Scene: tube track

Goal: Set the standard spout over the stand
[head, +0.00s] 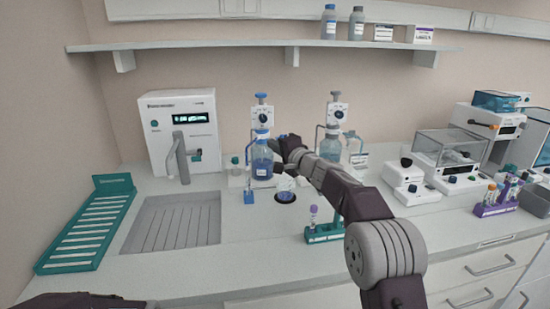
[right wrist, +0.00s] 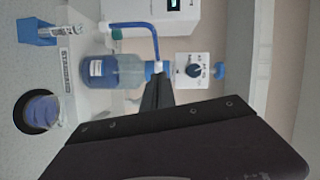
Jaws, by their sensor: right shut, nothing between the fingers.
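The standard dispenser is a bottle of blue liquid (head: 262,165) with a white dial head; it also shows sideways in the right wrist view (right wrist: 118,72). Its blue spout (right wrist: 140,25) bends out to the left in the head view and turns down. A blue stand (head: 249,197) holding a clear tube is below the spout, also visible in the right wrist view (right wrist: 34,32). The spout tip looks roughly in line above the tube; exact depth is unclear. My right gripper (head: 283,147) is shut and empty beside the bottle neck, near the spout's base; contact is unclear.
A second dispenser (head: 333,143) stands to the right. A beaker of blue liquid (head: 286,187) sits on a dark round pad in front. A sink (head: 172,222) lies left.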

